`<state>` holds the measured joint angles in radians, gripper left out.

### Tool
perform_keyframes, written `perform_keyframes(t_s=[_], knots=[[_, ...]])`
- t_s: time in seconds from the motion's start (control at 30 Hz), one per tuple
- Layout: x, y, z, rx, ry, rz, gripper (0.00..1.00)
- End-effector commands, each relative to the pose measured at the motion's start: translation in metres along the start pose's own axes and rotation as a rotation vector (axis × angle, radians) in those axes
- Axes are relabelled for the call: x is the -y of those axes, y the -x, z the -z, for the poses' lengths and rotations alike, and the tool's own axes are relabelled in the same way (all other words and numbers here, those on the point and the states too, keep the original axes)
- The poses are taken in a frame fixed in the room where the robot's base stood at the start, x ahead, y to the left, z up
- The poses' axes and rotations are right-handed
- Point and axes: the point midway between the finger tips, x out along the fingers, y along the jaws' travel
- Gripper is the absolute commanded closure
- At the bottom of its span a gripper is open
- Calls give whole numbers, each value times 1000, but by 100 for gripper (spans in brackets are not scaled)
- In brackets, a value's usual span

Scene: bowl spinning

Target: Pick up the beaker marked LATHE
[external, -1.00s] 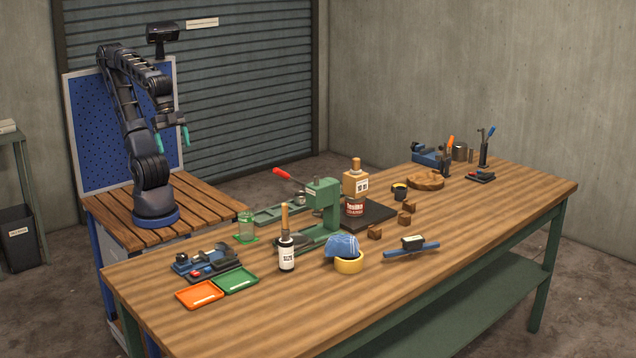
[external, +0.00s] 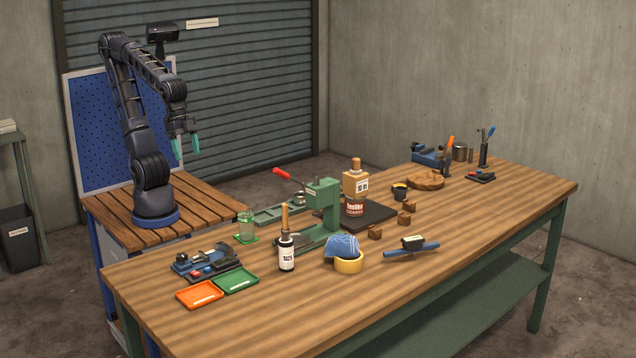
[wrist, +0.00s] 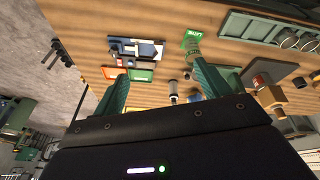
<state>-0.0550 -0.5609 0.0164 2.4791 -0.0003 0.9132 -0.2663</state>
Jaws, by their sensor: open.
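A clear, green-tinted beaker (external: 247,226) stands upright on a small green mat (external: 251,240) at the bench's near-left side. I cannot read LATHE on it. In the wrist view a clear beaker shape (wrist: 193,50) shows beside the green mat (wrist: 190,37), just past the tip of the right finger, which may cover part of it. My gripper (external: 186,147) is open and empty, in the air above and left of the beaker, well apart from it. Its teal fingers spread wide in the wrist view (wrist: 160,76).

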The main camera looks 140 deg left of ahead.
Motion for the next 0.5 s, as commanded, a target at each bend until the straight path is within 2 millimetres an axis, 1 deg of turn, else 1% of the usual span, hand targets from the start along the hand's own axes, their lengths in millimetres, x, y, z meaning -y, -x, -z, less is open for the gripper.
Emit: perform_keyframes(t_s=[0.03, 0.1, 0.27, 0.5], knots=[[2, -9, 9, 19, 55, 9, 24], [5, -19, 22, 38, 135, 20, 24], [12, -45, 48, 77, 315, 48, 24], [29, -90, 82, 132, 585, 102, 24]])
